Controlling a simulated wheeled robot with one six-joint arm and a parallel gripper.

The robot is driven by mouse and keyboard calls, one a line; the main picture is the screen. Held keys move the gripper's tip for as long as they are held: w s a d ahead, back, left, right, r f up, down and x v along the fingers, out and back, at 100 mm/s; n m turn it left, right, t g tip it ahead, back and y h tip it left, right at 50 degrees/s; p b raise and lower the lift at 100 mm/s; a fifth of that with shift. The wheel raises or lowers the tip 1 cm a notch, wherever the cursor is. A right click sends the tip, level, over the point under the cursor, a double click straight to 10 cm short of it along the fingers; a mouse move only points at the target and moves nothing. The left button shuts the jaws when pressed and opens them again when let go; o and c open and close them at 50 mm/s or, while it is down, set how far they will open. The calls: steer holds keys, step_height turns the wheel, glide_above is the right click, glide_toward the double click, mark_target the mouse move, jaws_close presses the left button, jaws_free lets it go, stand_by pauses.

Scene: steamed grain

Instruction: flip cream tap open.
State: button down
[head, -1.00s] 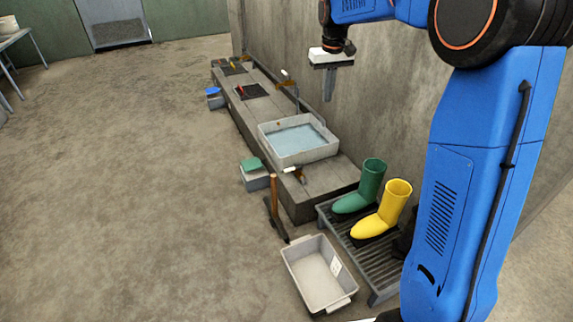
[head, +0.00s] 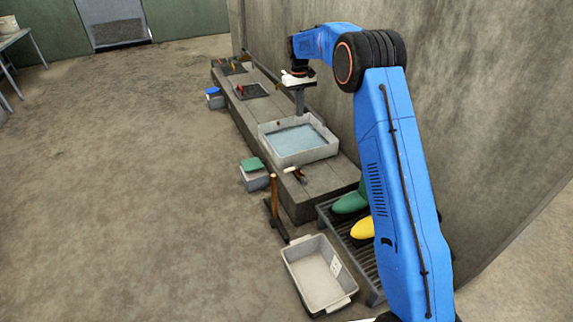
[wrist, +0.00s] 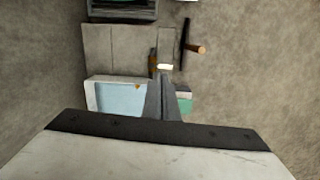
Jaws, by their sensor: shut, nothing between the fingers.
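A tap with a cream lever (head: 290,170) and a brass body sits at the near end of the stone bench, just in front of the basin. The cream lever also shows in the wrist view (wrist: 164,67), just beyond my fingertips, with a gap I cannot judge. A second brass fitting (head: 279,90) stands at the far side of the basin, mostly hidden by my gripper; its cream lever is not clear now. My gripper (head: 299,110) points down, shut and empty, above the far side of the basin. It also shows in the wrist view (wrist: 164,78).
The basin (head: 268,145) holds water and sits on the bench (head: 325,187). A wooden-handled tool (head: 274,198) stands beside the bench, near a green-lidded box (head: 255,180). A grey tub (head: 312,285) and a rack with green (head: 349,203) and yellow (head: 363,229) boots are nearer. A wall rises behind.

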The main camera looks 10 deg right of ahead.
glide_above(292, 170)
steer(key=w, duration=0.3)
step_height(292, 170, down, 13)
steer(key=w+a+f+g, duration=0.1)
steer(key=w+a+f, duration=0.2)
steer(key=f, duration=0.9)
steer(key=shift+a+f+n+g+h, duration=0.15)
steer(key=shift+n+g+h, duration=0.15)
steer(key=shift+n, duration=0.1)
steer(key=x, duration=1)
steer(key=shift+s, duration=0.1)
